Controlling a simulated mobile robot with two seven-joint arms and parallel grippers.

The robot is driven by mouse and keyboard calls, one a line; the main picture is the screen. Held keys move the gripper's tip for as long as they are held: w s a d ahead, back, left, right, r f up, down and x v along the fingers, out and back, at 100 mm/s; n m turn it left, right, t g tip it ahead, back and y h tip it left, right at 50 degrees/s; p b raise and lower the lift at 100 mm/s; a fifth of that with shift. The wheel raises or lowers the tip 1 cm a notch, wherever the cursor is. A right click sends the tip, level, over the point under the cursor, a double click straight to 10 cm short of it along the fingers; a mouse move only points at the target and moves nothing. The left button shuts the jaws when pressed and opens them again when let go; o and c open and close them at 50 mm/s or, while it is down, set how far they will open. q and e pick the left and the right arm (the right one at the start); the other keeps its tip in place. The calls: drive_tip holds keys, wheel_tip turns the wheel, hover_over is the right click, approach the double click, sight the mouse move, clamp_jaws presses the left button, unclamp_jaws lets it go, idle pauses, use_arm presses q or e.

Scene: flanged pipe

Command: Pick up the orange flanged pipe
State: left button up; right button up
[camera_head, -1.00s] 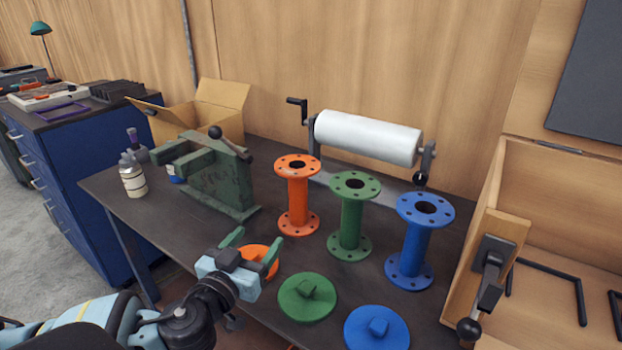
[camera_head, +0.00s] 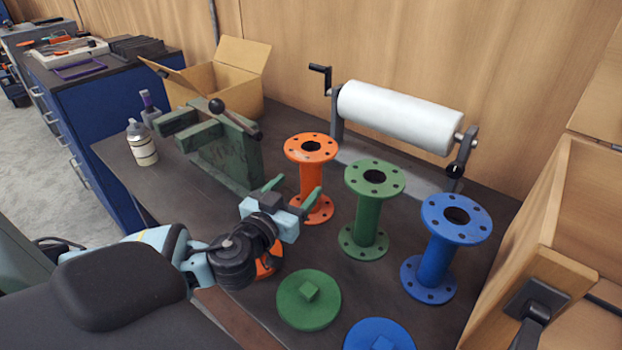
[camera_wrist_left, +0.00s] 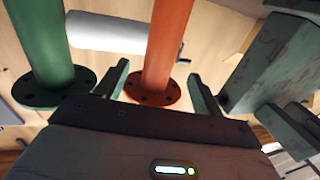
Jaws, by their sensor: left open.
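The orange flanged pipe (camera_head: 311,149) stands upright on the dark bench, with a round bolt-holed flange at each end. My left gripper (camera_head: 292,191) is open and empty, at its lower part on the near left side. One finger overlaps the pipe's lower body in the head view. In the left wrist view the orange pipe (camera_wrist_left: 165,45) shows between the two open fingers of my left gripper (camera_wrist_left: 159,75), with gaps on both sides. I cannot tell how deep the pipe is between them. My right gripper is not in view.
A green pipe (camera_head: 368,213) and a blue pipe (camera_head: 437,255) stand to the right. Green (camera_head: 308,300) and blue (camera_head: 378,335) covers lie in front; an orange cover (camera_head: 268,267) is partly hidden under my arm. A green vise (camera_head: 225,155) is close on the left, a white roll (camera_head: 400,115) behind.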

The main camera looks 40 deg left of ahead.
sight(306, 175)
use_arm(q)
drive_tip(key=shift+w+a+r+p, duration=0.1)
drive_tip(key=shift+w+p, duration=0.1)
drive_tip(key=shift+w, duration=0.6)
drive_tip(key=shift+w+a+r+p, duration=0.1)
drive_tip(key=shift+w+a+p, duration=0.05)
drive_tip(key=shift+w, duration=0.65)
drive_tip(key=shift+w+a+r+p, duration=0.1)
drive_tip(key=shift+w+p, duration=0.1)
drive_tip(key=shift+w, duration=0.6)
drive_tip(key=shift+w+a+f, duration=0.1)
drive_tip(key=shift+w+f, duration=0.05)
drive_tip(key=shift+w, duration=0.25)
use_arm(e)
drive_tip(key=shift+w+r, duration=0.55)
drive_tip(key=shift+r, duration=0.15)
use_arm(q)
drive_tip(key=shift+c, duration=0.3)
clamp_jaws()
